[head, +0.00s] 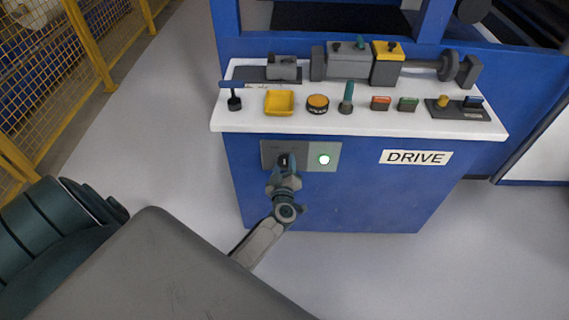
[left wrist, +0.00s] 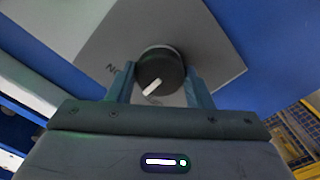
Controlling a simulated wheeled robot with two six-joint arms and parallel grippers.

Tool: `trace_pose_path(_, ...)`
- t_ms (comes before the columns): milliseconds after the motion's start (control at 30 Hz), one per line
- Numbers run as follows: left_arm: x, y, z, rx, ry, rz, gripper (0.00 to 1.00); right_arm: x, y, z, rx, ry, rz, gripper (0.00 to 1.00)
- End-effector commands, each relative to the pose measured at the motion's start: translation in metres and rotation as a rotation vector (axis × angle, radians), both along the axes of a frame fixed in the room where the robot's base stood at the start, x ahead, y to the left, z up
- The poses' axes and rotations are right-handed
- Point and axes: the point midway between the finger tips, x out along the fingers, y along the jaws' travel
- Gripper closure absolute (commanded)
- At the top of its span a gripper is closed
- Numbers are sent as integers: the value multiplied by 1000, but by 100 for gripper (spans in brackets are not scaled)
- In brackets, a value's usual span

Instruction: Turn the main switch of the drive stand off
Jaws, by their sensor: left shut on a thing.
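The blue drive stand (head: 330,195) has a grey switch plate (head: 269,149) on its front, left of the DRIVE label. The main switch is a round dark knob (left wrist: 160,66) with a white pointer mark, which slants to the lower left in the left wrist view. Lettering that looks like ON, upside down, shows on the plate beside it. My left gripper (head: 284,164) is shut on the knob, one finger on each side. In the head view the fingers partly cover the knob. My right gripper is not in view.
A lamp (head: 323,159) right of the switch glows whitish green. A yellow mesh fence (head: 75,45) stands at left. Grey floor is clear around the stand's left side.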

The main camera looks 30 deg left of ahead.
Motion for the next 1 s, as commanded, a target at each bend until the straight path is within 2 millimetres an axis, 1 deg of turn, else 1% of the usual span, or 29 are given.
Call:
trace_pose_path(200, 0, 0, -1, -173, -105, 1, 77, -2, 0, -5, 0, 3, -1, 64)
trace_pose_path(500, -1, 0, -1, -365, -224, 2, 77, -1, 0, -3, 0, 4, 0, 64)
trace_pose_path(733, -1, 0, -1, -455, -279, 2, 77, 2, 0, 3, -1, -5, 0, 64)
trace_pose_path(1000, -1, 1, -1, -496, -303, 1, 77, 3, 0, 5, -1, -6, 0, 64)
